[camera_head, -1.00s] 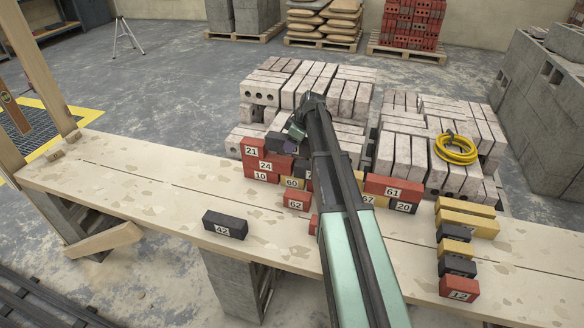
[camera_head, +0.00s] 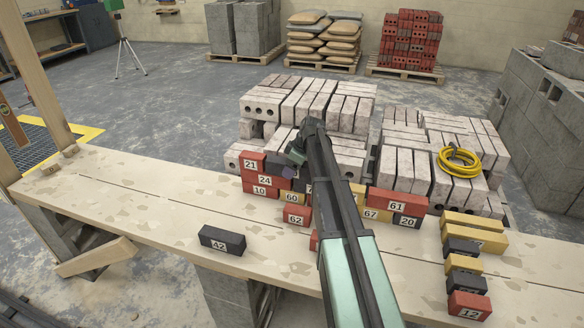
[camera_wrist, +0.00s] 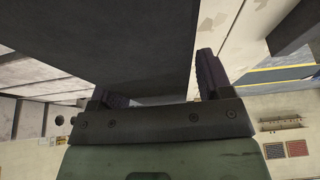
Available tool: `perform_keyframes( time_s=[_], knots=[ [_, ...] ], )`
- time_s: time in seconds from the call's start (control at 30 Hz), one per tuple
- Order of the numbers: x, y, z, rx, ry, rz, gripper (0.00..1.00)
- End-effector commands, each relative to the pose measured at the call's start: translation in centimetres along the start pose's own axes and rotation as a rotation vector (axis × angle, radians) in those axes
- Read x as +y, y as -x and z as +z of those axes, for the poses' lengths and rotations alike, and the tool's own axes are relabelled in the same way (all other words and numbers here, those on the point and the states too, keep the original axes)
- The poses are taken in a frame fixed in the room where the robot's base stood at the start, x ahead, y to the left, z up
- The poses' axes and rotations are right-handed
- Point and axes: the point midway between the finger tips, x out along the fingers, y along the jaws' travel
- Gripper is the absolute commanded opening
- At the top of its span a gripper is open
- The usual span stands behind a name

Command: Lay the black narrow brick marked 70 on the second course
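My gripper (camera_head: 290,170) is at the left part of the brick wall, beside the red brick 21 (camera_head: 251,163) and above the course with red brick 24 (camera_head: 265,181). In the wrist view a black brick (camera_wrist: 110,50) fills the space between the fingers of my gripper (camera_wrist: 155,88), which appears shut on it. The dark brick also shows beside brick 21 in the head view (camera_head: 273,162). Its mark is not readable. My arm hides the wall's middle.
Red brick 61 (camera_head: 397,201) lies above yellow 67 (camera_head: 370,214) and black 20 (camera_head: 407,221). Red 62 (camera_head: 296,217) and black 42 (camera_head: 222,241) are nearer on the plank bench (camera_head: 130,205). Several loose bricks line the right. Pale brick stacks (camera_head: 300,100) stand behind.

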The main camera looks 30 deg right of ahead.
Motion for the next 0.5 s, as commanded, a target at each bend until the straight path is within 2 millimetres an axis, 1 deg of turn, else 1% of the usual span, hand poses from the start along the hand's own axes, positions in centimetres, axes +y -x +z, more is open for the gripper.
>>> perform_keyframes(
  time_s=[0.2,0.3,0.37,0.47,0.5],
  knots=[
    [0.0,0.0,0.0,0.0,0.0,0.0,0.72],
    [0.0,0.5,-0.2,0.0,0.0,0.0,0.72],
    [0.0,1.2,-0.3,0.0,0.0,0.0,0.72],
    [0.0,3.2,-0.5,0.0,0.0,0.0,0.72],
    [-0.1,4.2,-0.5,0.0,0.0,0.0,0.72]
  ],
)
